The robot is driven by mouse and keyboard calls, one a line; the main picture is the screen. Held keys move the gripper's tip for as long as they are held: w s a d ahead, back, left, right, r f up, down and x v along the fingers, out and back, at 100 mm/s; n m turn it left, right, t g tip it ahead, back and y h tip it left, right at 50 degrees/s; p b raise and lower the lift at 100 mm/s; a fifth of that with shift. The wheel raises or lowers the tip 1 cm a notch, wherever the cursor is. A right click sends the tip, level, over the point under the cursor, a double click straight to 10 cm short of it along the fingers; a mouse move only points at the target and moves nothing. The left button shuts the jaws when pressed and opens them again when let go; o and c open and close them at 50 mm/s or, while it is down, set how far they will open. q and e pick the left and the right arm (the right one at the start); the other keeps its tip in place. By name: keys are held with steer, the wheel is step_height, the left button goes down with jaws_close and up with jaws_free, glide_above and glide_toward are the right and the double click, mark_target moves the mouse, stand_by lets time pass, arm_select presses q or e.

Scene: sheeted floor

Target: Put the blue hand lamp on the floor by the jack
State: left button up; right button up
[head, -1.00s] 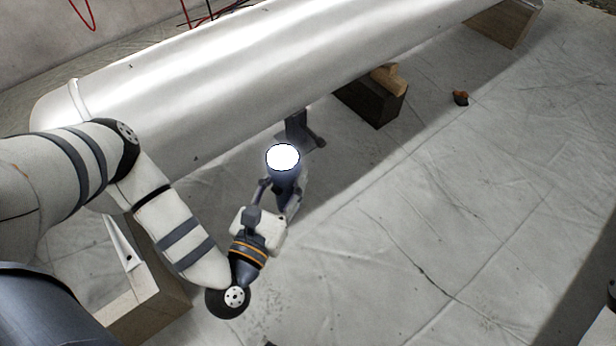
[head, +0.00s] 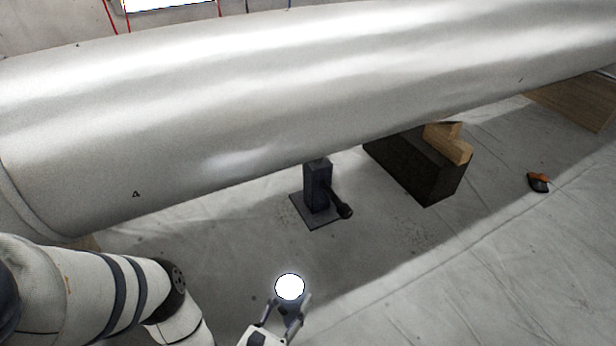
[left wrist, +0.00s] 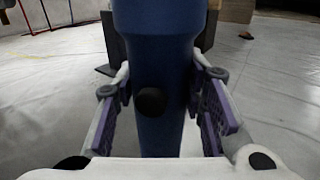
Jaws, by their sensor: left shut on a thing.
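The blue hand lamp (left wrist: 152,60) fills the middle of the left wrist view, upright between my fingers. In the head view its lit white face (head: 289,287) shows near the bottom. My left gripper (head: 284,318) is shut on the lamp; its purple finger pads press the body from both sides in the left wrist view (left wrist: 160,105). The dark jack (head: 318,188) stands on a square base plate on the floor under the big pipe, beyond the lamp, with a handle pointing to the lower right. The lamp is apart from the jack. My right gripper is not in view.
A large silver pipe (head: 300,90) spans the scene above the jack. A dark block (head: 415,168) with wooden pieces (head: 449,143) stands right of the jack. A small orange and black thing (head: 538,183) lies farther right. The sheeted floor (head: 420,290) at front right is clear.

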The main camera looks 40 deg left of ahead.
arm_select(q)
steer(key=w+f+b, duration=0.3)
steer(key=f+b, duration=0.1)
steer(key=f, duration=0.3)
steer(key=shift+w+d+f, duration=0.2)
steer(key=shift+d, duration=0.2)
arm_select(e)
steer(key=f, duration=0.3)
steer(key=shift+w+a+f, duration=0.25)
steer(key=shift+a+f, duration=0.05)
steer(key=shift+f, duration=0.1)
arm_select(q)
steer(key=shift+f, duration=0.1)
steer(key=o, duration=1.3)
